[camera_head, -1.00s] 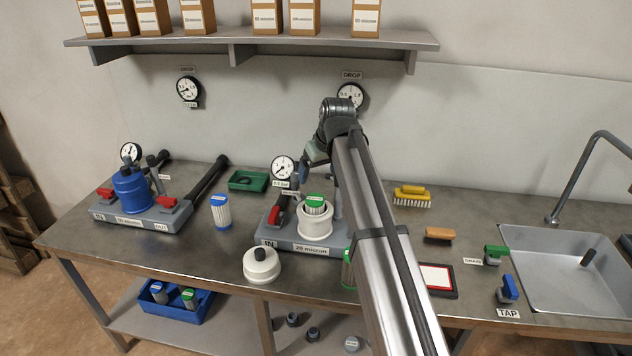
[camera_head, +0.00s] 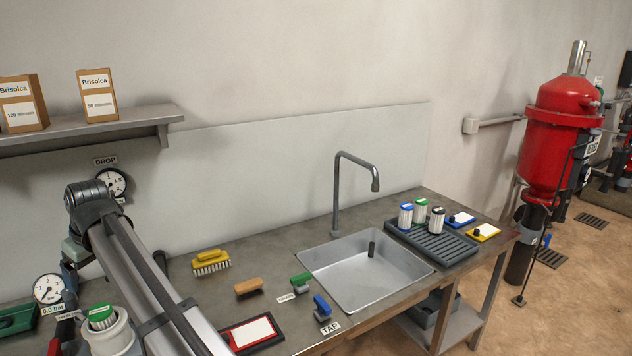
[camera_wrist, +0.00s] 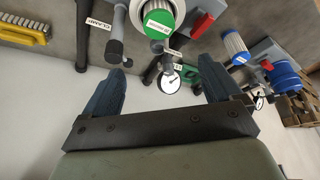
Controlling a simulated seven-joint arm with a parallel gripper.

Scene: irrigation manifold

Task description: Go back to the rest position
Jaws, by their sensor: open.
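My gripper (camera_wrist: 165,78) is open and empty in the wrist view, its two dark fingers spread apart. A cartridge with a green cap (camera_wrist: 160,22) shows beyond the fingers, seated in a white round housing (camera_wrist: 137,12). In the head view my arm reaches in at the lower left, and my gripper (camera_head: 72,252) is partly hidden behind its wrist. The green-capped cartridge (camera_head: 101,316) and its white housing (camera_head: 112,341) stand below and to the right of the gripper, apart from it.
A gauge (camera_head: 48,289) stands beside the housing. A yellow brush (camera_head: 210,262), an orange block (camera_head: 248,287) and a sink (camera_head: 365,277) with a tall faucet (camera_head: 338,195) lie to the right. A shelf (camera_head: 150,118) with boxes hangs above. A rack (camera_head: 432,243) holds several cartridges.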

